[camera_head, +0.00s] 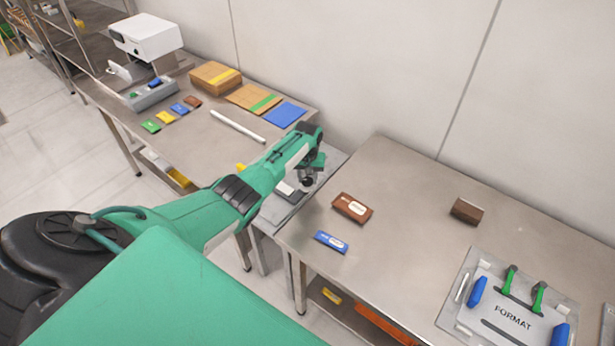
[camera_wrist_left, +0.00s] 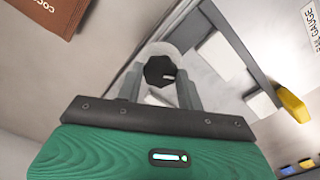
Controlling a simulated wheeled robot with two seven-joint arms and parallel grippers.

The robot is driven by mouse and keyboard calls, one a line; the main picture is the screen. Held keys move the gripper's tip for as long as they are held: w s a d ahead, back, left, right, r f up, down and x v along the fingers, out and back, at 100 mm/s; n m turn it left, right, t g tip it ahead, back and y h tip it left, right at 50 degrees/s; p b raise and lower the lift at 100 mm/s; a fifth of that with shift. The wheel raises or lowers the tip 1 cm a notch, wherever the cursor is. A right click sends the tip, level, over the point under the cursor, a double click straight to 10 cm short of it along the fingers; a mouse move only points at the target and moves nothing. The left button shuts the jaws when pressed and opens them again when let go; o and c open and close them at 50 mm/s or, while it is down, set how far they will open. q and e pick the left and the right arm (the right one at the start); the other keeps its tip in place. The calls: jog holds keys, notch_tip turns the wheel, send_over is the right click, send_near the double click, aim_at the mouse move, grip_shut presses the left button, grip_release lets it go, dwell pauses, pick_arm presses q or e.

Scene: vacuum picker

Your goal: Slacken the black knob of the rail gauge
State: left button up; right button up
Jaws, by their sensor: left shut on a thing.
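The black knob (camera_wrist_left: 159,70) is round and dark, with a pale ring around it, and sits between my left gripper's fingers (camera_wrist_left: 160,90) in the left wrist view. The left gripper is shut on it. In the head view the left gripper (camera_head: 308,178) points down over the narrow steel stand between the two tables, and the knob is small and dark there. The rail gauge shows as a grey rail with pale blocks (camera_wrist_left: 217,53). A label reading partly "GAUGE" (camera_wrist_left: 313,27) is at the wrist view's right edge. My right gripper is in neither view.
A yellow part (camera_wrist_left: 293,103) lies near the rail. On the right table are a brown box (camera_head: 352,207), a blue packet (camera_head: 331,242), a dark brown block (camera_head: 466,211) and a FORMAT plate (camera_head: 480,318). The left table holds cartons (camera_head: 215,76) and a white rod (camera_head: 238,127).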

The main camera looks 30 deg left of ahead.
aim_at(308, 180)
pick_arm(q)
jog(key=shift+r, duration=0.1)
jog(key=o, duration=1)
notch_tip(308, 180, up, 14)
jog(key=b, duration=0.2)
